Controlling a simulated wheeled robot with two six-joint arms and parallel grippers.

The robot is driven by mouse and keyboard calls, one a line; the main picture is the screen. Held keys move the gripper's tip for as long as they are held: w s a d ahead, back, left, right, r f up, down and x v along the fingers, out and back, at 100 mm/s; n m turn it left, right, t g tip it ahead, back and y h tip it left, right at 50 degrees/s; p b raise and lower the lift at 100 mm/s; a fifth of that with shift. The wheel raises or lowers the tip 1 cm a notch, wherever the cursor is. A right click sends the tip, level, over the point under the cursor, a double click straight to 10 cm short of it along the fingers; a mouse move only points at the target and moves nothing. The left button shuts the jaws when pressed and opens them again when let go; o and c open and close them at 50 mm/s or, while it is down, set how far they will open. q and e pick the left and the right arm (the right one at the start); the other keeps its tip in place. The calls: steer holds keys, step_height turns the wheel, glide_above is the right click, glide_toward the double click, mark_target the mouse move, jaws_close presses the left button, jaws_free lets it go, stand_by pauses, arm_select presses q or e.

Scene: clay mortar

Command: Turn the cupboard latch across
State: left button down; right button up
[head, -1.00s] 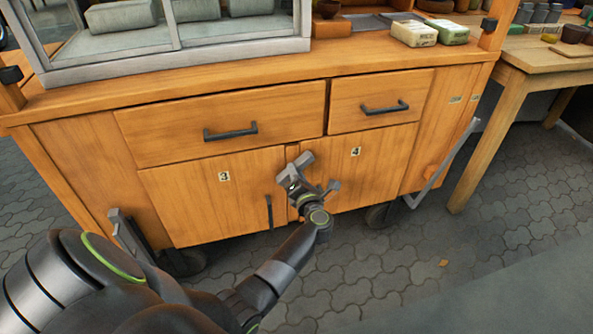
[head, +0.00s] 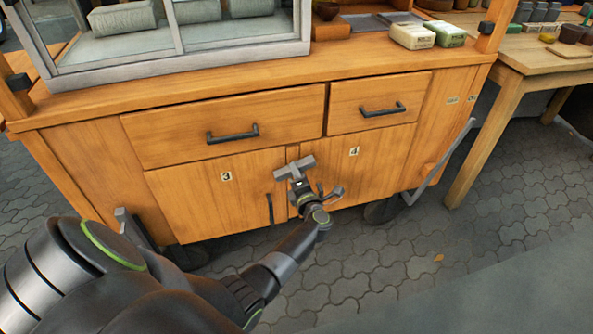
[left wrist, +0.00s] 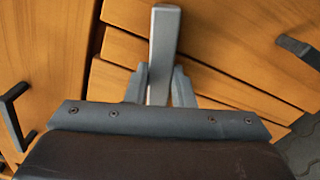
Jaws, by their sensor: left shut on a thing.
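The latch, a plain light grey bar (head: 295,167), sits at the seam between door 3 (head: 200,195) and door 4 (head: 372,165) of the wooden cupboard. In the head view it lies across the seam, nearly level with its right end a little higher. My left gripper (head: 298,179) is shut on it. In the left wrist view the bar (left wrist: 163,45) stands between the two fingers of the left gripper (left wrist: 161,88). The gripper partly hides the latch's mount. My right gripper is not in view.
Black handles show on the left drawer (head: 232,134), the right drawer (head: 383,110) and door 3 (head: 270,208). A glass case (head: 170,62) and two small packs stand on top. A wooden table (head: 495,130) is at right. Paved floor lies in front.

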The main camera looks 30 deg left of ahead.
arm_select(q)
steer(key=shift+m+p, duration=1.25)
steer(key=shift+m, duration=0.65)
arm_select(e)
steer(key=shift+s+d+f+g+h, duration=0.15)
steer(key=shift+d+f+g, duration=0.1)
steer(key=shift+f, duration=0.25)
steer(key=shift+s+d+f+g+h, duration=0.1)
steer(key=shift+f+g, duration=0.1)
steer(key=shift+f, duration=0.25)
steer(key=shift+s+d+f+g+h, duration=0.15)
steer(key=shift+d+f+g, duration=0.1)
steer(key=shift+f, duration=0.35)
arm_select(q)
steer(key=c, duration=1.2)
jaws_free()
steer(key=shift+c, duration=0.2)
steer(key=shift+d, duration=0.1)
